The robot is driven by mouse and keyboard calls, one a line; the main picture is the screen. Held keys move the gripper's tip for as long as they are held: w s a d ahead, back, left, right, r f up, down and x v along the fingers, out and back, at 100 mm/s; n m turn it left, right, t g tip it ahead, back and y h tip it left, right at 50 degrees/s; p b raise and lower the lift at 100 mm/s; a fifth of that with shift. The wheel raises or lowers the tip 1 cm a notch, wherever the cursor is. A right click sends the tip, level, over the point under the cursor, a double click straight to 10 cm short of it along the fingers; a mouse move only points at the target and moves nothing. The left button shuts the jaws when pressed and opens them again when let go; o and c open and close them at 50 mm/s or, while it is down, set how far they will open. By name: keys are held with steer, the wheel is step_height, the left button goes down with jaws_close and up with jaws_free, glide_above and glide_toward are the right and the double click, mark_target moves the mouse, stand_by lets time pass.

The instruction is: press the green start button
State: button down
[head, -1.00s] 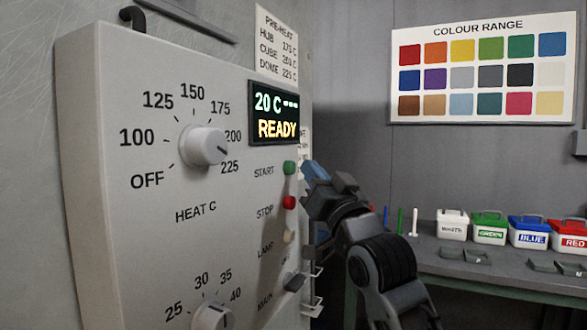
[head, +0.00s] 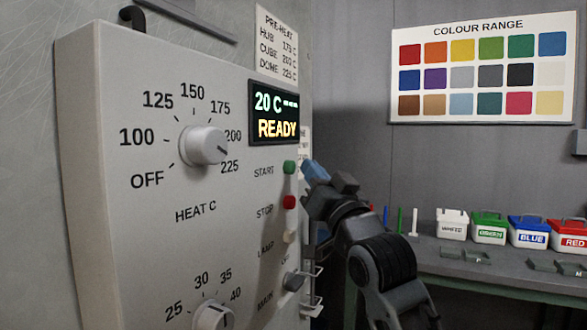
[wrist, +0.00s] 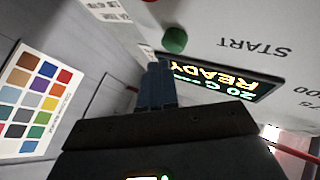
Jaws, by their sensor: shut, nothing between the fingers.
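The green start button (head: 289,167) sticks out from the control panel beside the START label. It also shows in the wrist view (wrist: 174,40), just beyond the fingertips. My gripper (head: 314,172) is shut and empty, its blue fingers together. In the head view the fingertips are just right of the button, at about its height. In the wrist view the shut fingers (wrist: 156,82) point toward the button, with a small gap seeming to show between them. The display (head: 276,113) reads 20 C and READY.
The red stop button (head: 289,202) sits just below the start button, with a pale lamp button (head: 289,237) and the main switch (head: 293,281) lower. The heat dial (head: 205,146) is to the left. A bench with labelled boxes (head: 489,232) stands at the right.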

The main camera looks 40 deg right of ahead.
steer(key=shift+w, duration=0.1)
stand_by(0.5)
steer(key=shift+w+a, duration=0.15)
steer(key=shift+w, duration=0.15)
steer(key=shift+w+a+p, duration=0.15)
steer(key=shift+w+p, duration=0.15)
steer(key=shift+w, duration=0.15)
stand_by(0.7)
stand_by(0.4)
steer(key=shift+s+d, duration=0.25)
steer(key=shift+s, duration=0.6)
steer(key=shift+s+d+b, duration=0.1)
steer(key=shift+b, duration=0.2)
steer(key=shift+s+d+b, duration=0.25)
steer(key=shift+s+b, duration=0.05)
steer(key=shift+s, duration=0.45)
steer(key=shift+s+d+b, duration=0.25)
steer(key=shift+s+d, duration=0.05)
steer(key=shift+s, duration=0.45)
steer(key=shift+s+d+b, duration=0.25)
steer(key=shift+s+b, duration=0.05)
steer(key=shift+s, duration=0.45)
